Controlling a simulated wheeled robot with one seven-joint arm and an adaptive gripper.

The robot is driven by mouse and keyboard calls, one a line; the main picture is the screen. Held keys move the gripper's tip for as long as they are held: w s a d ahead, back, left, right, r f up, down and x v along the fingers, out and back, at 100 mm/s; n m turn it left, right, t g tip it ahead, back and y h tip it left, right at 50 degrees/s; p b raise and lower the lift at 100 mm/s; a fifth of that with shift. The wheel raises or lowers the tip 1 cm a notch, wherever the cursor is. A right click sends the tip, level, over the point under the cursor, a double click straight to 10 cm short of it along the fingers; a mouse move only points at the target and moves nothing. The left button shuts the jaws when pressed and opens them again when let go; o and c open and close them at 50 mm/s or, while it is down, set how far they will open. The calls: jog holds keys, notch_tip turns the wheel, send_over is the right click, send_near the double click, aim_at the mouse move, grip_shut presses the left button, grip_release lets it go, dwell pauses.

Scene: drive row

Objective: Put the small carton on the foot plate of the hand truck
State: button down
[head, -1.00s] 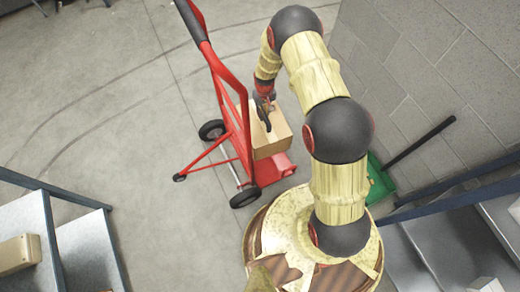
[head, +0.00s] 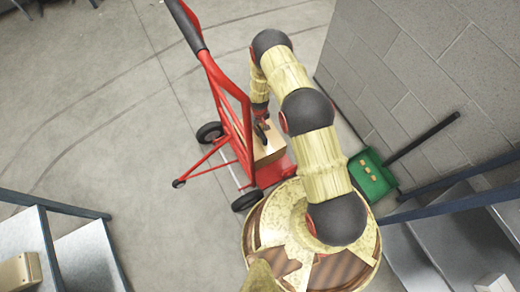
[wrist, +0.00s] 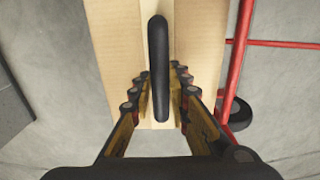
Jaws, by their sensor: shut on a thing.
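The small carton (head: 270,147) is a tan box with a black handle (wrist: 159,70) on top. My gripper (wrist: 160,88) is shut on this handle, one finger on each side; in the head view my gripper (head: 261,132) is at the carton's top. The red hand truck (head: 232,125) stands upright, left of the carton. Its red foot plate (head: 277,172) shows at the carton's near side, and the carton is over it. Whether the carton's bottom touches the plate is hidden. The wrist view shows the truck's red frame (wrist: 237,60) right of the carton (wrist: 115,60).
A green dustpan (head: 370,176) with a black handle lies right of my arm, by the block wall (head: 420,80). Grey steps with dark rails stand at lower left (head: 85,258) and lower right (head: 410,255). The floor left of the truck is clear.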

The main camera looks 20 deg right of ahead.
aim_at(259, 138)
notch_tip(259, 138, down, 10)
jog(key=b, duration=0.4)
dwell(0.3)
jog(key=shift+w+f, duration=0.1)
jog(key=c, duration=1.7)
grip_release()
